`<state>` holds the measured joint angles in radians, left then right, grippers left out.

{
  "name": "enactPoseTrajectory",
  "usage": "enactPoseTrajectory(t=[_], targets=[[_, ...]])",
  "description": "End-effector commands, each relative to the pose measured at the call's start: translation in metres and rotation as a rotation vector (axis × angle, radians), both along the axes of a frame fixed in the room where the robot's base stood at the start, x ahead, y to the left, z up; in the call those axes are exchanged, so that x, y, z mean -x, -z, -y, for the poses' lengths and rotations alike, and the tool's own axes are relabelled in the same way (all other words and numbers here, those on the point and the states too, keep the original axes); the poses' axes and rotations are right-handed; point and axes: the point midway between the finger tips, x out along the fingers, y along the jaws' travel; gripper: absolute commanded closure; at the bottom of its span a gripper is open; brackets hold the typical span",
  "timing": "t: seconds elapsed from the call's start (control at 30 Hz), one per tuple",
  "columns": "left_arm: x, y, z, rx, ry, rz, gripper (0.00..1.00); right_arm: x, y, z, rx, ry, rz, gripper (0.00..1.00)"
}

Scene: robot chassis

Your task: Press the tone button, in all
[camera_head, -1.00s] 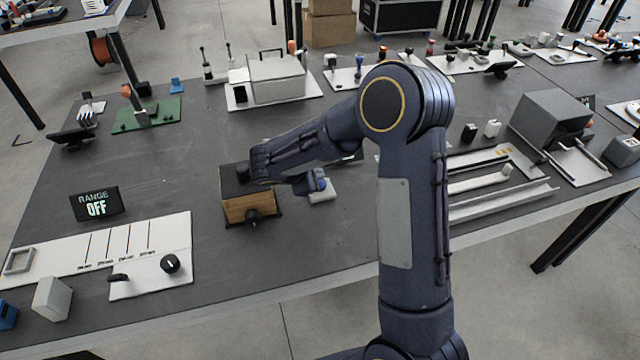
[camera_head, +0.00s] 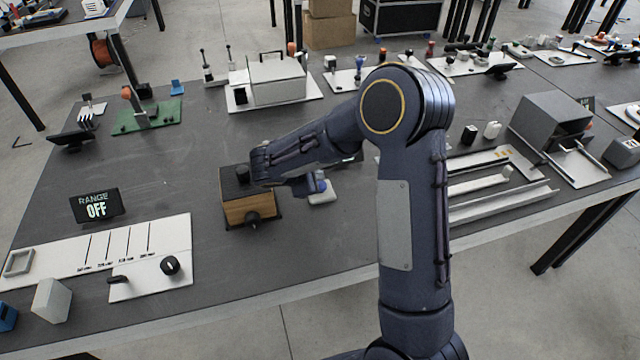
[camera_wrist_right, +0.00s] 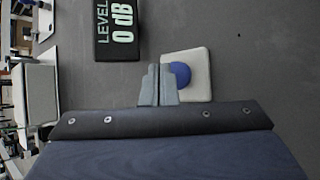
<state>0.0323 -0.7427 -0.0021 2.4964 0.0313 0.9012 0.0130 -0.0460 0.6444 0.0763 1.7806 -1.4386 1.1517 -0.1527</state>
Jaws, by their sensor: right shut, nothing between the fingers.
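A blue domed button (camera_wrist_right: 181,73) sits on a white square base (camera_wrist_right: 200,66) in the right wrist view. In the head view the white base (camera_head: 323,196) lies on the dark table, right of the wooden box, with the blue button (camera_head: 319,182) partly hidden by my right arm. My right gripper (camera_wrist_right: 158,86) is shut and empty. In the wrist view its fingertips show just left of the blue button, overlapping the base's left edge; contact cannot be told. In the head view the right gripper (camera_head: 303,187) is small and mostly covered. My left gripper is out of view.
A black display (camera_wrist_right: 117,30) reading LEVEL 0 dB lies near the button. A wooden box (camera_head: 248,208) with a black top and knob stands beside my right wrist. A RANGE OFF display (camera_head: 96,206) and a white slider panel (camera_head: 150,250) are at the left.

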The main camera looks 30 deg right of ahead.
Motion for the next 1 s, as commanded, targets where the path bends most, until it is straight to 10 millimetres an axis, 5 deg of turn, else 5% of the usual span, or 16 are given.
enactPoseTrajectory(t=[1.0], targets=[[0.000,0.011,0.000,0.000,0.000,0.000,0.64,0.000,0.009,0.000,0.000,0.000,0.000,1.00]])
